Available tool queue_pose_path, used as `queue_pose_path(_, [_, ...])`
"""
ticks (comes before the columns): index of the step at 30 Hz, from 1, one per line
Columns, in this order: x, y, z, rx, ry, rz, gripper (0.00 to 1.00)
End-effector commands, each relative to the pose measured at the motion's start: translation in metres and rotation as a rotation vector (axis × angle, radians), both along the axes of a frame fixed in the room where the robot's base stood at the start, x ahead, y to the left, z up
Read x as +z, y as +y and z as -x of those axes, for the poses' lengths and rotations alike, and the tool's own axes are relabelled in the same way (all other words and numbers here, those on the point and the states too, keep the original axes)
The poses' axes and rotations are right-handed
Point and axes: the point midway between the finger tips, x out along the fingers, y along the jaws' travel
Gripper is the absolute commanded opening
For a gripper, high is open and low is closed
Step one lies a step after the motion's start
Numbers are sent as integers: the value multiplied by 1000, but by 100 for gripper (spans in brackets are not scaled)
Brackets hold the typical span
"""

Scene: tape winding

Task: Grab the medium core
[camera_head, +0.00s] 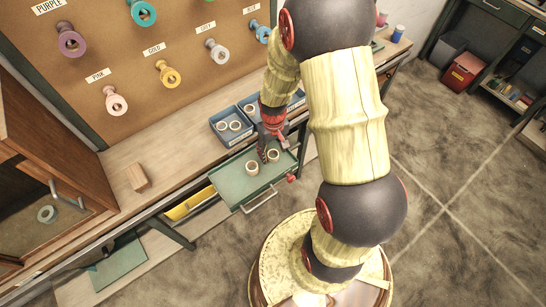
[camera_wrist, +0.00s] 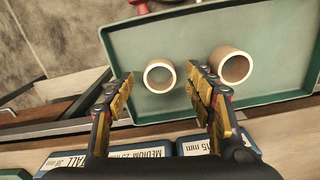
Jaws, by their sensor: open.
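Two beige ring-shaped cores stand on a green tray (camera_head: 232,184), which also fills much of the wrist view (camera_wrist: 195,108). The smaller-looking core (camera_wrist: 160,91) shows between my gripper's fingertips (camera_wrist: 160,76); it also shows in the head view (camera_head: 273,155). The larger-looking core (camera_wrist: 232,50) stands just beyond the right finger and appears nearer the tray's front in the head view (camera_head: 252,168). Neither core carries a readable size label, so I cannot tell for certain which is medium. My gripper (camera_head: 267,154) points down over the tray, open and empty.
Blue bins (camera_head: 226,142) holding more cores stand on the bench behind the tray; labels including "MEDIUM 25 mm" (camera_wrist: 140,155) show in the wrist view. A wooden block (camera_head: 137,177) lies farther left. A pegboard (camera_head: 130,60) with coloured spools rises behind.

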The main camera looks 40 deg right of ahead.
Motion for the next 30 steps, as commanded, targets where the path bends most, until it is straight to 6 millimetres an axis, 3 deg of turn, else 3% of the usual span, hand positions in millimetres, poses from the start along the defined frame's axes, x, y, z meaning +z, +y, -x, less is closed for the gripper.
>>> queue_pose_path(3, [-12, 0, 0, 0, 1, 0, 54])
queue_pose_path(9, [-11, 0, 0, 0, -1, 0, 54])
queue_pose_path(25, [-10, 0, 0, 0, 0, 0, 24])
queue_pose_path(30, [-10, 0, 0, 0, 0, 0, 23])
